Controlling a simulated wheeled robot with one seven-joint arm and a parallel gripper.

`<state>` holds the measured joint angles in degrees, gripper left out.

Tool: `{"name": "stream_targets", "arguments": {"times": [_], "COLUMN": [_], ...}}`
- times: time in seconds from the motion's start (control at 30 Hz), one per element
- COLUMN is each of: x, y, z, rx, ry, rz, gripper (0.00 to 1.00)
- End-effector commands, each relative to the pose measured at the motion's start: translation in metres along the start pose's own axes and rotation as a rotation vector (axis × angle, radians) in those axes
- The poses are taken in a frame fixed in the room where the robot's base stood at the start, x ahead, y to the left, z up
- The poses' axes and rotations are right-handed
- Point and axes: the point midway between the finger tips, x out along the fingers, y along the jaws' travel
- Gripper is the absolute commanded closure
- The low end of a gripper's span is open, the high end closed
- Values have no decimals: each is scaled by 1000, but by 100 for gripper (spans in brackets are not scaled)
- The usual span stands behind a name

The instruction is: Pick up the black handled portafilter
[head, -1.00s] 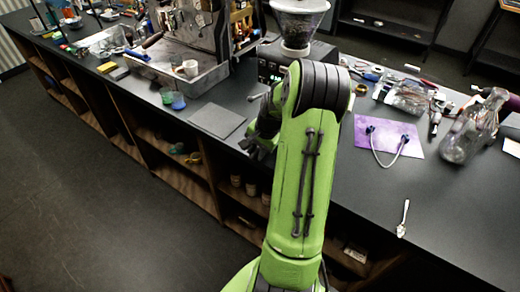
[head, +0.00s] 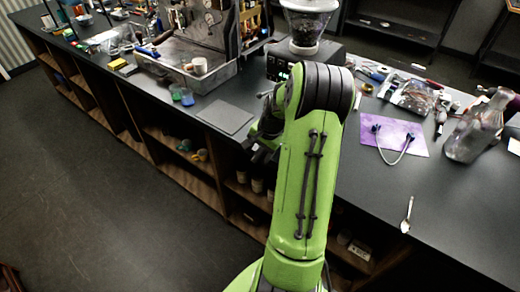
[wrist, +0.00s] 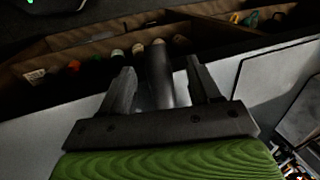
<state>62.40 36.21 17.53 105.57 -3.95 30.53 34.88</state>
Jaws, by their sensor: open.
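In the wrist view a dark, smooth, rod-like handle (wrist: 158,75) lies between the two fingers of my gripper (wrist: 160,85). It looks like the black handle of the portafilter; the rest is hidden behind the gripper. The fingers are open, one on each side of the handle, with a gap visible on both sides. In the head view my gripper (head: 262,150) is at the counter's front edge, left of my green arm. I cannot make out the black handled portafilter there, where my arm blocks part of the counter.
A grinder (head: 303,25) stands behind my arm. Shelves with bottles (head: 257,186) sit below the edge. A purple sheet (head: 410,135) and spoon (head: 407,214) lie right.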

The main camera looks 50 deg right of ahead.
Motion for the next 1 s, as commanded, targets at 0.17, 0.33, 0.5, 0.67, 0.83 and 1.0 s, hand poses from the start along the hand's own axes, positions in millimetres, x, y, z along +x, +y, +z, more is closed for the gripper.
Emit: {"name": "stream_targets", "arguments": {"times": [0.17,0.33,0.5,0.67,0.83,1.0], "x": [-20,-62,-105,-139,-156,-158], "y": [0,-1,-1,0,0,0], "z": [-1,-1,-1,-1,0,0], "rx": [1,0,1,1,0,0], "ry": [5,6,6,4,1,0], "rz": [-1,-2,-2,-1,0,0], "gripper": [38,38,38,38,38,38]}}
